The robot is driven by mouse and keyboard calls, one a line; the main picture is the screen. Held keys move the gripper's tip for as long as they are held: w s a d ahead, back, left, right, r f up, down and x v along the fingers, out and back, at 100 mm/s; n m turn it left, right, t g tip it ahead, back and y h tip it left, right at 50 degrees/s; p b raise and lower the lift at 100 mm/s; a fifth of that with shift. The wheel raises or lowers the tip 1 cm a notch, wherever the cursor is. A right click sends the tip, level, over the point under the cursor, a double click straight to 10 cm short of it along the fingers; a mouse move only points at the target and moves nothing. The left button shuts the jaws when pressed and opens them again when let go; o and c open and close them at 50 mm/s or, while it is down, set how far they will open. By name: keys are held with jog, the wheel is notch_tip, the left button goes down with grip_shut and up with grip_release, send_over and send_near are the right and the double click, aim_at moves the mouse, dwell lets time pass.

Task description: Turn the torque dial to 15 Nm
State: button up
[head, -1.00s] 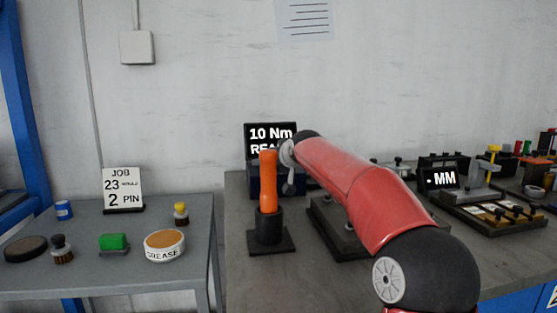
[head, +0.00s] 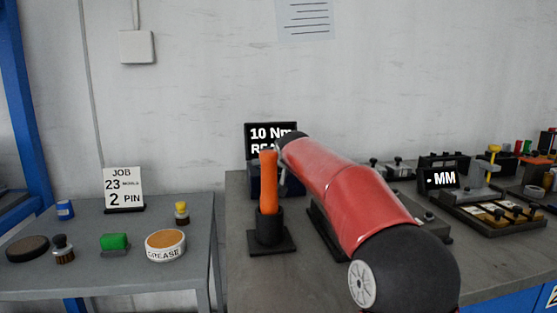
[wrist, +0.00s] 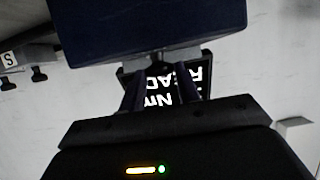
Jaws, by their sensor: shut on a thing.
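The torque unit's display (head: 262,135) reads 10 Nm, with READ partly covered below it by my arm. The unit's dark blue body (head: 254,178) stands under the display, mostly behind the orange handle and my arm. In the wrist view, turned upside down, the blue body (wrist: 150,30) fills the top and the display (wrist: 205,75) shows behind my fingers. My gripper (wrist: 160,78) is at the body's face, its two fingers reaching to it. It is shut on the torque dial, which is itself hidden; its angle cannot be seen.
An orange-handled tool (head: 268,180) stands upright in a black holder (head: 268,228) just left of my arm. Fixtures and an MM display (head: 443,178) stand to the right. The left table holds a job card (head: 123,188) and a grease tin (head: 165,247).

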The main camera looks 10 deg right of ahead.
jog(key=shift+f, duration=0.1)
jog(key=o, duration=0.9)
jog(key=shift+o, duration=0.2)
jog(key=shift+s, duration=0.1)
jog(key=b+v, duration=0.1)
jog(key=v, duration=0.6)
jog(key=shift+s, duration=0.35)
